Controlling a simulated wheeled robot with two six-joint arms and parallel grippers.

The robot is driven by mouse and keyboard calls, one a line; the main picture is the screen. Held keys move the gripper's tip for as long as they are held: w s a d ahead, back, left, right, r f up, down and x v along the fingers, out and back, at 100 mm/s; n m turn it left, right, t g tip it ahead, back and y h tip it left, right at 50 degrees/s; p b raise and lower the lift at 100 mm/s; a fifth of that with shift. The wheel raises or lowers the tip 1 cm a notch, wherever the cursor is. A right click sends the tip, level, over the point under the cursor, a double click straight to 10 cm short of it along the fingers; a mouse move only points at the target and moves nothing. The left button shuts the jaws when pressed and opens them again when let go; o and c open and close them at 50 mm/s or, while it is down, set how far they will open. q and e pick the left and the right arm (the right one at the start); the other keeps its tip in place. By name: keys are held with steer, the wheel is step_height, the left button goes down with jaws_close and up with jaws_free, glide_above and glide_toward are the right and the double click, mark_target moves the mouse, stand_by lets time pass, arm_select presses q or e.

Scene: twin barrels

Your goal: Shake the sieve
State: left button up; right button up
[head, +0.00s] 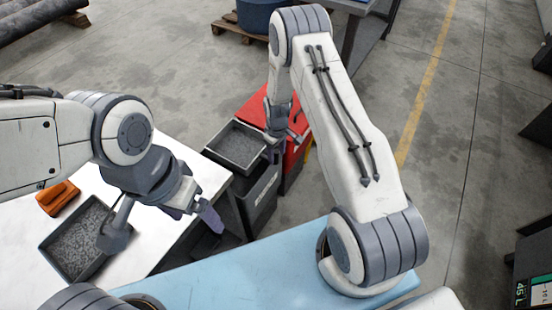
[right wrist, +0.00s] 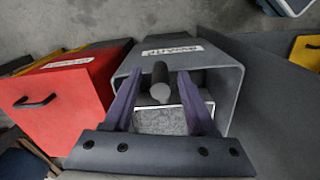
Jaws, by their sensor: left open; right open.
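The sieve (head: 262,152), a grey square frame with speckled grey material inside, sits on top of a dark bin (head: 262,190) with a white label. In the right wrist view, its speckled surface (right wrist: 170,121) shows, with a dark round handle (right wrist: 160,76) pointing toward the camera. My right gripper (head: 285,148) is open at the sieve's right side. In its wrist view, its purple fingers stand on either side of the handle; contact cannot be told. My left gripper (head: 194,213) is open and empty above the white table's right edge.
A grey tray of gravel (head: 58,262) and an orange object (head: 57,197) rest on the white table (head: 155,235). A red cabinet (head: 262,101) stands beside the bin and shows in the wrist view (right wrist: 78,92). A light-blue surface (head: 240,275) lies in front.

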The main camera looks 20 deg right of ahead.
mark_target(277, 159)
steer(key=shift+f, duration=1.7)
jaws_close()
